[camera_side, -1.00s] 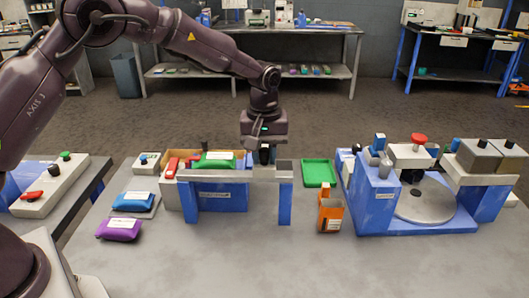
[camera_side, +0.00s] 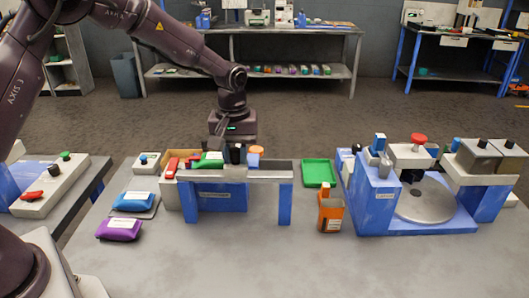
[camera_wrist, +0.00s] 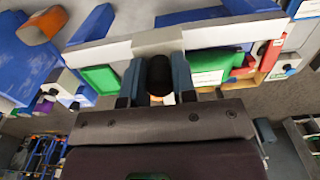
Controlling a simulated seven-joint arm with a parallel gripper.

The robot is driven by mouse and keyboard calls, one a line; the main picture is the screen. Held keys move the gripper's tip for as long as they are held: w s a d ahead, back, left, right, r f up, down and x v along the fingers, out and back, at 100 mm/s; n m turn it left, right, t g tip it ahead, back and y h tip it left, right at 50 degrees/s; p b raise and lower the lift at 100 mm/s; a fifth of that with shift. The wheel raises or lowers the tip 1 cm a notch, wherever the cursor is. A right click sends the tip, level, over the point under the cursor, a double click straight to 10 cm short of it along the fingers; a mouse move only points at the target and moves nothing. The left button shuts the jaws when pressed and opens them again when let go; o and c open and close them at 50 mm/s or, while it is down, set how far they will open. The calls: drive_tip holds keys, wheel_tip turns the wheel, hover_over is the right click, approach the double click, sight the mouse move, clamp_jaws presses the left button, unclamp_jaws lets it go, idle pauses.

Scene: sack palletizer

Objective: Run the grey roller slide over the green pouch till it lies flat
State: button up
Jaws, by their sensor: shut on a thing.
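The green pouch (camera_side: 209,160) with a white label lies on the left part of the grey-topped stand; it also shows right of the fingers in the wrist view (camera_wrist: 208,61). My gripper (camera_side: 235,155) is at the pouch's right end, behind the rail. In the wrist view my gripper (camera_wrist: 158,78) is shut on a black knob (camera_wrist: 158,72). The knob appears to belong to the grey roller slide (camera_wrist: 157,42), a pale block across the rail. The roller itself is hidden, and I cannot tell how flat the pouch is.
The grey rail (camera_side: 270,174) stands on blue legs. An orange-topped blue post (camera_side: 255,156) is right of my gripper. Blue (camera_side: 133,201) and purple (camera_side: 119,229) pouches lie front left.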

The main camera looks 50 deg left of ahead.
drive_tip(key=shift+s+a, duration=2.85)
drive_tip(key=shift+a, duration=0.15)
drive_tip(key=shift+w+d, duration=5.1)
drive_tip(key=shift+d, duration=0.05)
drive_tip(key=o, duration=1)
drive_tip(key=shift+r, duration=0.1)
drive_tip(key=shift+r, duration=2.15)
